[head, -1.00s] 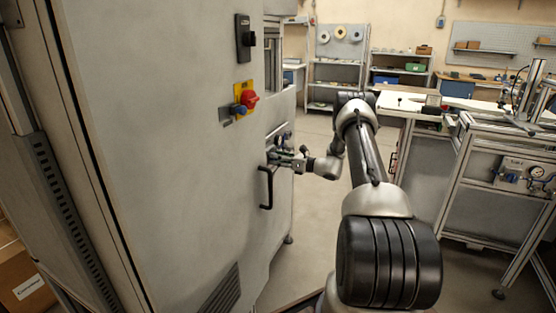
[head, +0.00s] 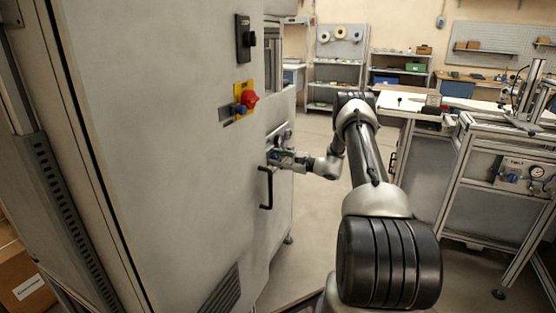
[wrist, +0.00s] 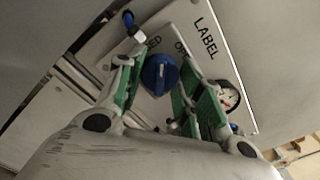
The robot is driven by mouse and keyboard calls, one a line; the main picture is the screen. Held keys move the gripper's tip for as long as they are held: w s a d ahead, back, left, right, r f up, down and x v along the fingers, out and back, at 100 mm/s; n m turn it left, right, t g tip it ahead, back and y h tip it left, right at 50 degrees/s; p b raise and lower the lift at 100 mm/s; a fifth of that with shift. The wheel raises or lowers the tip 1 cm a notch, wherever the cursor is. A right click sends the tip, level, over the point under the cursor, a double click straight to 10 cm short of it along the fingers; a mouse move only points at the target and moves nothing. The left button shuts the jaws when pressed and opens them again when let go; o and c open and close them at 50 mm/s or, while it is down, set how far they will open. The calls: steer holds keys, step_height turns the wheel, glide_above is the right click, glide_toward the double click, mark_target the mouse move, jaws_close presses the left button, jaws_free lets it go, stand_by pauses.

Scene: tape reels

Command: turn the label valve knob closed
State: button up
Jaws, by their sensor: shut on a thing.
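In the wrist view the blue valve knob (wrist: 159,74) sits on a pale plate (wrist: 172,30) marked LABEL. Parts of two more words, "ED" and "OP", show beside the knob. A pale mark shows on the knob's face. My gripper (wrist: 164,80) has one green-padded finger on each side of the knob and is shut on it. In the head view my gripper (head: 290,157) is at the side of the grey machine cabinet, above the black handle; the knob is too small and covered to make out there.
A round gauge (wrist: 227,95) is right beside the right finger, and a blue fitting (wrist: 128,19) is near the left one. The black handle (head: 266,188) juts out below my gripper. A red switch (head: 250,100) is higher on the cabinet. Open floor lies right of the cabinet.

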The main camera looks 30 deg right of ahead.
steer(key=n, duration=0.4)
steer(key=shift+n, duration=1.9)
steer(key=shift+f+n, duration=0.1)
steer(key=shift+n, duration=0.2)
steer(key=o, duration=1)
steer(key=shift+o, duration=0.2)
steer(key=shift+d, duration=0.1)
steer(key=v, duration=1.2)
